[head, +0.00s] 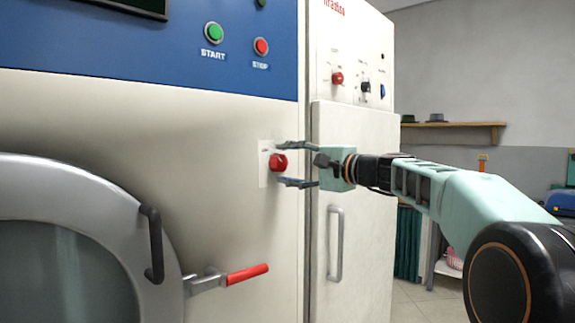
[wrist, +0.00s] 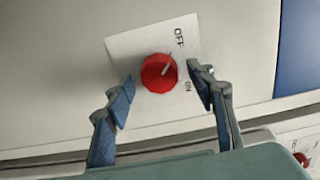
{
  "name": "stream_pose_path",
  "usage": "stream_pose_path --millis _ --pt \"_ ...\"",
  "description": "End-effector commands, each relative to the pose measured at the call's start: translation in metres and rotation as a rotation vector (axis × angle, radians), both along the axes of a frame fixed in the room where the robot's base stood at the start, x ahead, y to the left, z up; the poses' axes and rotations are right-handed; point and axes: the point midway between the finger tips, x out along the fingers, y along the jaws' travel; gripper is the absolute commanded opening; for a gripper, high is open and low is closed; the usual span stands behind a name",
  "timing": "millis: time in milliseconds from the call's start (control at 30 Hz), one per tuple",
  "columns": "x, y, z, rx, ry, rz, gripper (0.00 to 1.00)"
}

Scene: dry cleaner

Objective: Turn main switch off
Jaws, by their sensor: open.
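The main switch is a red round knob (head: 278,163) on a white plate (head: 264,172) on the front of the cream machine. In the wrist view the knob (wrist: 159,73) has a pale pointer mark aimed to the upper right, between the printed OFF and ON labels. My gripper (head: 284,164) is open in front of it, one finger above and one below in the head view. In the wrist view the fingers of my gripper (wrist: 164,87) stand left and right of the knob, with gaps; contact is not visible.
Above are a green START button (head: 213,33) and a red STOP button (head: 261,46). Below is a lever with a red grip (head: 247,274), beside the round door's dark handle (head: 153,245). A cabinet with a vertical handle (head: 335,244) stands right, behind my arm.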

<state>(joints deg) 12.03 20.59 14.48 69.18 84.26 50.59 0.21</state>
Motion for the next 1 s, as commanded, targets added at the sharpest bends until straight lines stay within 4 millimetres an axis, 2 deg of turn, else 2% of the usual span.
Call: stream_pose_path --millis 167,433,600,767,1000 --pt "-0.011 -0.016 0.001 -0.001 0.0 -0.004 0.5" --pt "-0.046 -0.062 0.0 -0.001 0.0 -0.006 0.5" --pt "-0.064 -0.083 0.001 -0.001 -0.001 -0.003 0.5" --pt "-0.072 -0.093 0.0 -0.001 -0.002 -0.002 0.5" --pt "-0.074 -0.094 0.0 -0.001 -0.001 0.0 0.5"
